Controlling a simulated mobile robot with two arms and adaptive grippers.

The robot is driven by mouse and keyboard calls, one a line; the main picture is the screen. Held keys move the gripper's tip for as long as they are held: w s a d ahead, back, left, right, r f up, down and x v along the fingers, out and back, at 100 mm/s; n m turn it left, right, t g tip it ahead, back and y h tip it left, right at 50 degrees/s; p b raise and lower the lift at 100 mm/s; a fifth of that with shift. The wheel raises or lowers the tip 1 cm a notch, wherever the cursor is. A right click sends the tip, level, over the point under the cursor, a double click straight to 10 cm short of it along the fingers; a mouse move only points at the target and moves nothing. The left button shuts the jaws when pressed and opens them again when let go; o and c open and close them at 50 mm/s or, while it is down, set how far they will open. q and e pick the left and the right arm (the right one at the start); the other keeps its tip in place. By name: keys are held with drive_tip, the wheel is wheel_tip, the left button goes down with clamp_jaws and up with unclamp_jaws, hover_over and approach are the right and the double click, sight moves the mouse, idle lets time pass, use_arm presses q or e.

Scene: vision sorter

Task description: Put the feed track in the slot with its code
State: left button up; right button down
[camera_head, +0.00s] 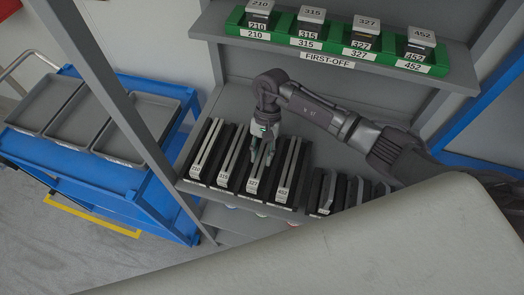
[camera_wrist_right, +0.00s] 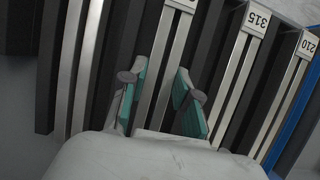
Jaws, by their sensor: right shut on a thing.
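Several long grey feed tracks stand side by side in dark slots on the middle shelf, with front labels reading 210, 315, 327 and 452. My right gripper (camera_head: 262,150) is over the feed track labelled 327 (camera_head: 255,174). In the right wrist view, my right gripper's (camera_wrist_right: 160,98) teal-padded fingers lie on either side of a track (camera_wrist_right: 166,70), shut on it. That track's label is cut off at the top edge; the neighbouring labels 315 (camera_wrist_right: 257,20) and 210 (camera_wrist_right: 306,44) show upside down. The track still lies in line with its neighbours. My left gripper is not in view.
A green rack (camera_head: 330,42) on the upper shelf holds boxes labelled 210, 315, 327 and 452 above a FIRST-OFF sign (camera_head: 327,61). Dark slots (camera_head: 345,190) stand right of the tracks. A blue cart (camera_head: 130,182) with grey trays is at left; a pale surface (camera_head: 330,250) fills the front.

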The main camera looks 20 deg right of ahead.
drive_tip(key=c, duration=1.1)
unclamp_jaws()
drive_tip(key=shift+c, duration=0.2)
drive_tip(key=shift+b, duration=0.3)
drive_tip(key=w+d+b, duration=0.2)
drive_tip(key=w+b, duration=0.1)
drive_tip(key=w+d+b, duration=0.2)
drive_tip(key=w, duration=0.1)
drive_tip(key=w+d+b, duration=0.2)
drive_tip(key=w+b, duration=0.1)
drive_tip(key=shift+w+d+r+b, duration=0.2)
drive_tip(key=shift+w+r+b, duration=0.1)
drive_tip(key=shift+r+b, duration=0.1)
drive_tip(key=shift+w+d+r, duration=0.15)
drive_tip(key=shift+w+d, duration=0.15)
drive_tip(key=shift+w, duration=0.05)
